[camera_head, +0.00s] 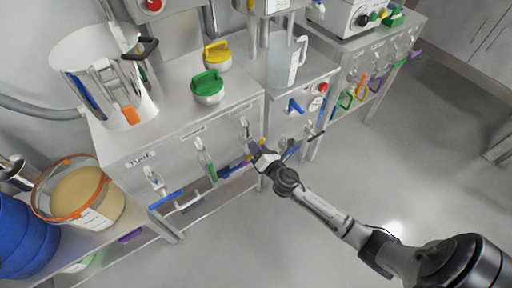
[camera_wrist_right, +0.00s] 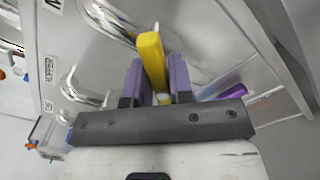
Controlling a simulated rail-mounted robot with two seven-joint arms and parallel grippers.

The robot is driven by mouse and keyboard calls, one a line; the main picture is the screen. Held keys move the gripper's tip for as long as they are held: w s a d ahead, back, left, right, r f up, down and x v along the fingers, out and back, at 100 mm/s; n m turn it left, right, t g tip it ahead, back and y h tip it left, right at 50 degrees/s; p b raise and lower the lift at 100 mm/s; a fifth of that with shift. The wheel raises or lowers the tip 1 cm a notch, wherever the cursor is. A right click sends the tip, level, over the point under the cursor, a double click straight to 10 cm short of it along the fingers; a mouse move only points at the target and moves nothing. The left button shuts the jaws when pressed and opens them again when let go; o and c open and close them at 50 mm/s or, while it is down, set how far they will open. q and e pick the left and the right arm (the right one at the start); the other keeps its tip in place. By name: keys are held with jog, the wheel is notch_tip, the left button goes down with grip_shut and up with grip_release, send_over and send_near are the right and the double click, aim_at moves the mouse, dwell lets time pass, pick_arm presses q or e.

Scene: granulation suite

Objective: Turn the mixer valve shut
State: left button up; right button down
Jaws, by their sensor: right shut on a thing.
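My right gripper (camera_head: 262,158) is at the front of the steel cabinet, at the rightmost tap on that front. In the right wrist view its two purple fingers (camera_wrist_right: 157,82) are shut on a yellow valve handle (camera_wrist_right: 152,55), which stands up between them. In the head view the gripper mostly hides this handle. The silver tap (camera_head: 246,128) above the gripper seems to belong to it. A small label shows in the wrist view, but I cannot read it, so I cannot tell whether this is the mixer valve. My left gripper is not in view.
Taps with a green handle (camera_head: 211,172) and a blue handle (camera_head: 165,200) are to the left. An orange-rimmed tub (camera_head: 85,192) stands lower left. The floor (camera_head: 300,245) at front is clear.

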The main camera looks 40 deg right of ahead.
jog(key=m, duration=0.3)
jog(key=shift+d, duration=0.1)
jog(key=m, duration=0.3)
jog(key=shift+d+f+p, duration=0.1)
jog(key=shift+f+p, duration=0.05)
jog(key=shift+p, duration=0.25)
jog(key=shift+f+m+p, duration=0.15)
jog(key=shift+m+p, duration=0.25)
jog(key=shift+m, duration=1.1)
jog(key=shift+f+m, duration=0.1)
jog(key=shift+m, duration=0.2)
jog(key=c, duration=1.1)
grip_release()
